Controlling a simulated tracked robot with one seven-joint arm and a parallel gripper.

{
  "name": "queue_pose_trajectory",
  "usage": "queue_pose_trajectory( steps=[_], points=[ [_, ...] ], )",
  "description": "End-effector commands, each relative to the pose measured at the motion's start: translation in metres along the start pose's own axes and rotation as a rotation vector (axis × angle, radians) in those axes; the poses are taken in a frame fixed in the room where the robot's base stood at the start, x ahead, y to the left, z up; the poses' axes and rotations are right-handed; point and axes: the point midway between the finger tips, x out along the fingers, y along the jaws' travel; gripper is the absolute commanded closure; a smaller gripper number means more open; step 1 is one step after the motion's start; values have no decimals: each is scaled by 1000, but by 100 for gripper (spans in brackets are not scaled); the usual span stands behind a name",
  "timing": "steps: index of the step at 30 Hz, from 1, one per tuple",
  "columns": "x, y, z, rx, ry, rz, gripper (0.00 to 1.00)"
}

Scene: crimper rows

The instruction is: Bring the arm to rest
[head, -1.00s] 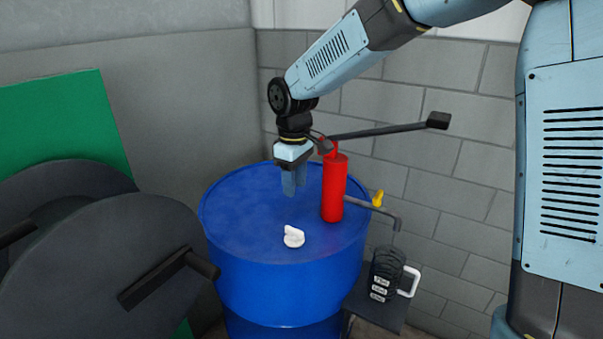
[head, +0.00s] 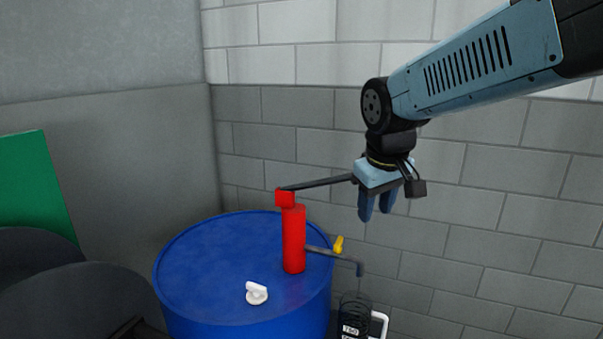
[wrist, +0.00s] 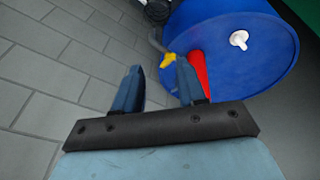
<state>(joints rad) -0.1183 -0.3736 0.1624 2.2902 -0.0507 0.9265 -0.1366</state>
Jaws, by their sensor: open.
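My gripper (head: 377,205) hangs from my raised arm to the right of the blue drum, with the grey block wall behind it in the head view. Its two blue fingers are apart with nothing between them. In the wrist view my gripper (wrist: 157,85) also shows open and empty, with the floor or wall blocks beyond. The pump's dark lever handle (head: 320,183) runs toward the gripper in the head view, and its end appears close to the fingers; I cannot tell whether they touch.
A blue drum (head: 205,265) carries a red pump (head: 294,240) with a yellow tap (head: 338,244) and a white cap (head: 257,293). The drum also shows in the wrist view (wrist: 225,35). A dark container with labels (head: 352,318) stands below the spout. Dark round discs (head: 80,300) are at left.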

Motion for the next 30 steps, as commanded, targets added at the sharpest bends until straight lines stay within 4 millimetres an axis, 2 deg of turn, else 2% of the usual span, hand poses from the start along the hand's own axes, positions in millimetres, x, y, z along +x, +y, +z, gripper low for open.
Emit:
queue_pose_trajectory(
  steps=[6, 12, 15, 21, 30],
  points=[
    [-21, 26, 54, 185, 72, 23, 60],
    [-31, 39, 100, 337, 136, 28, 60],
    [-33, 42, 116, 390, 159, 27, 60],
    [-34, 44, 130, 441, 181, 25, 60],
    [-34, 44, 131, 443, 182, 24, 60]
  ],
)
